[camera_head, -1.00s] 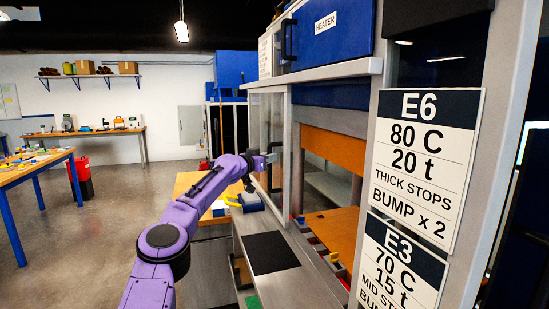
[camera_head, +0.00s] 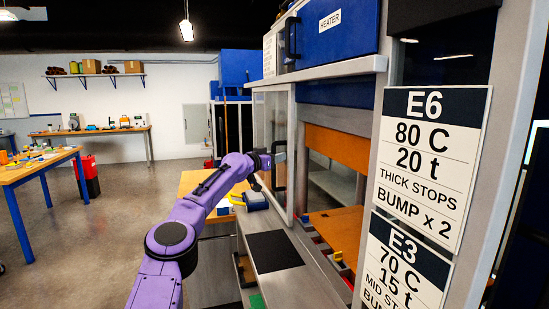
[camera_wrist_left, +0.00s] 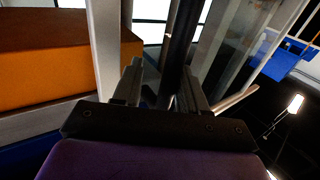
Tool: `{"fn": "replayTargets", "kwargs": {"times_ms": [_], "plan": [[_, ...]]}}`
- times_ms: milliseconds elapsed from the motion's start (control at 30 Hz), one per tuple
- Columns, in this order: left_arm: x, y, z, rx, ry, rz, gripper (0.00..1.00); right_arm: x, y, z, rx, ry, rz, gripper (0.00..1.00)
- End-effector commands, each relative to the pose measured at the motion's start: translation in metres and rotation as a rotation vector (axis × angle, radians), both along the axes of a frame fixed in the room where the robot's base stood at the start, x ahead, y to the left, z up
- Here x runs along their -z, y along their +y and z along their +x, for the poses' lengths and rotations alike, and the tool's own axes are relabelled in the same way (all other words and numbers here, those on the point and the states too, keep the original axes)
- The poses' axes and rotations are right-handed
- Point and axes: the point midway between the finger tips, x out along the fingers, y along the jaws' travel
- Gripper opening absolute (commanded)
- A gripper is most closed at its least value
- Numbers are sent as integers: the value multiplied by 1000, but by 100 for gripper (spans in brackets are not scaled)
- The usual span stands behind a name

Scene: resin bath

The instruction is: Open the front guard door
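The front guard door (camera_head: 268,118) is a clear panel in a grey metal frame on the press front, left of the orange-brown opening. The bar is nearer the right finger, and a gap shows on the left. My right gripper is not in view.
A grey ledge with a black mat (camera_head: 273,251) lies below the door. A wooden-topped bench (camera_head: 196,184) stands behind my left arm. Signs (camera_head: 430,165) hang on the right post. The blue heater (camera_head: 335,35) is above. The floor on the left (camera_head: 100,235) is clear.

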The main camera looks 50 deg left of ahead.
Motion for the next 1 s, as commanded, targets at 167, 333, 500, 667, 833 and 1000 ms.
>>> {"fn": "replayTargets", "kwargs": {"times_ms": [167,333,500,667,833,1000], "plan": [[0,-1,-8,0,-3,2,41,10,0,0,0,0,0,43],[4,-4,-27,1,-6,-1,41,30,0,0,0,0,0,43],[0,-7,-47,0,-5,1,41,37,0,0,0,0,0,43],[1,-11,-64,1,-6,2,41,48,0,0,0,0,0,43],[10,-15,-81,5,-6,0,41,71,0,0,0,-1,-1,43],[8,-18,-94,10,-3,1,41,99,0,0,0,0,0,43]]}}
